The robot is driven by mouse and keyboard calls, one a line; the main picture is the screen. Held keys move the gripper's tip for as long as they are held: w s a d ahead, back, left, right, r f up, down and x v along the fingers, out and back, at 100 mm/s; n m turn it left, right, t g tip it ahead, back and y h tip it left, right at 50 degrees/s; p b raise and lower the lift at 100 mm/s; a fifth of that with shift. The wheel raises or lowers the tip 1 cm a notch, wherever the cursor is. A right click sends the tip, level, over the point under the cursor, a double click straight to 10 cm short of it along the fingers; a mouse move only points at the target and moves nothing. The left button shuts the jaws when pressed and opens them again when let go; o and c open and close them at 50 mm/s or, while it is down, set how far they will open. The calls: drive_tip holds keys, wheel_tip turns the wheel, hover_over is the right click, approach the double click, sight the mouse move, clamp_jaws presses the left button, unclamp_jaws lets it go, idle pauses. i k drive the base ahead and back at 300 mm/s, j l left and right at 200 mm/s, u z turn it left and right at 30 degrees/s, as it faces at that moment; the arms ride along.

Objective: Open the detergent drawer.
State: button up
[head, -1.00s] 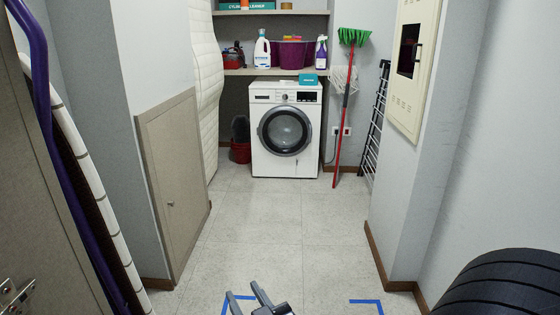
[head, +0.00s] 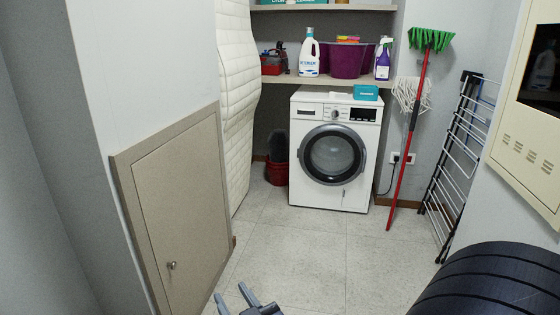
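A white front-loading washing machine (head: 335,152) stands at the far end of the closet, its round door shut. The detergent drawer (head: 307,112) is at the upper left of its front panel and looks closed. My gripper (head: 232,300) shows at the bottom edge, low over the floor and well short of the machine. Its two grey fingers are spread apart with nothing between them. The rest of my gripper is cut off by the frame.
A teal box (head: 366,92) sits on the machine's top. A red bucket (head: 277,172) is left of it; a red-handled broom (head: 412,130) and folded drying rack (head: 458,160) are right. A black tyre-like object (head: 490,285) fills the lower right. The floor (head: 300,245) ahead is clear.

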sight(309, 106)
drive_tip(key=i+z, duration=0.1)
drive_tip(key=i, duration=0.5)
drive_tip(key=i+j, duration=0.15)
drive_tip(key=i, duration=0.4)
drive_tip(key=i+j+z, duration=0.15)
drive_tip(key=i, duration=0.45)
drive_tip(key=i+j+z, duration=0.15)
drive_tip(key=i+z, duration=0.35)
drive_tip(key=i+j+z, duration=0.95)
drive_tip(key=j+u, duration=0.1)
drive_tip(key=j, duration=0.3)
drive_tip(key=i+j, duration=0.15)
drive_tip(key=j, duration=0.2)
drive_tip(key=i+j+u, duration=0.15)
drive_tip(key=j, duration=0.2)
drive_tip(key=k, duration=0.05)
